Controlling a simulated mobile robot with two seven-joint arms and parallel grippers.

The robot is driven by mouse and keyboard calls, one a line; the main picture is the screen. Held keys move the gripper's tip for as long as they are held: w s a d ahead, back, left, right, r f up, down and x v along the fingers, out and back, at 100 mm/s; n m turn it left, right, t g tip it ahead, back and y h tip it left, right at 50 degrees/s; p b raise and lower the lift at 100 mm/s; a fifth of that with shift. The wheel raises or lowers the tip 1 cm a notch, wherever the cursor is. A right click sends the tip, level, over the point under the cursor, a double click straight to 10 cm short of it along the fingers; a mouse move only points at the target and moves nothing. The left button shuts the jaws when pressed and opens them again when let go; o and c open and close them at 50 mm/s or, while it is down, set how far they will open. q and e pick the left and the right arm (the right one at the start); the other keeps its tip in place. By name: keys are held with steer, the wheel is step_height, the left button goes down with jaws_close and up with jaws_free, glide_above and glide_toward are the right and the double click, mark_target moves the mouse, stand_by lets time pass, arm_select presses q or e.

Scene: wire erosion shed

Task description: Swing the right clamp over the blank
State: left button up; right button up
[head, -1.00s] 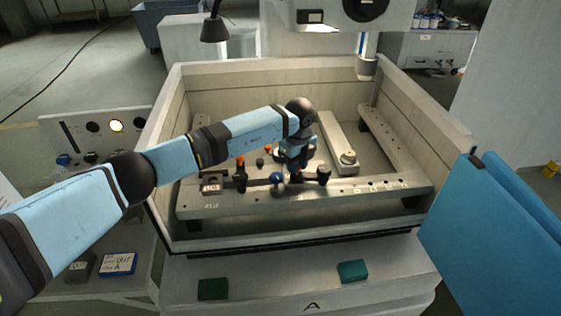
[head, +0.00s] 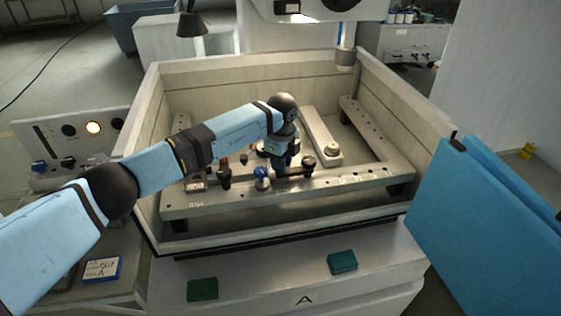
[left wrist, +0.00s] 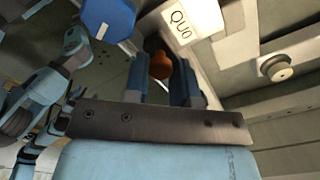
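My left gripper (head: 281,166) reaches down over the front rail of the fixture, just left of a black knob (head: 308,163) on the right clamp's dark bar. In the left wrist view an orange knob (left wrist: 160,66) lies between my two blue fingers (left wrist: 160,82); I cannot tell whether they touch it. The left clamp (head: 223,172) stands farther left on the rail. A blue ball knob (head: 262,172) is in front of my gripper. The blank cannot be told apart; my forearm hides part of the middle. My right gripper is not in view.
The pale tank walls (head: 148,150) surround the fixture frame (head: 350,181). A blue door panel (head: 475,225) stands open at the right. Two green pads (head: 342,263) lie on the front ledge. A control panel (head: 70,145) is at the left.

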arm_select(q)
steer(key=o, duration=0.4)
steer(key=shift+o, duration=0.2)
step_height(320, 180, up, 14)
steer(key=b, duration=0.2)
steer(key=shift+f, duration=0.1)
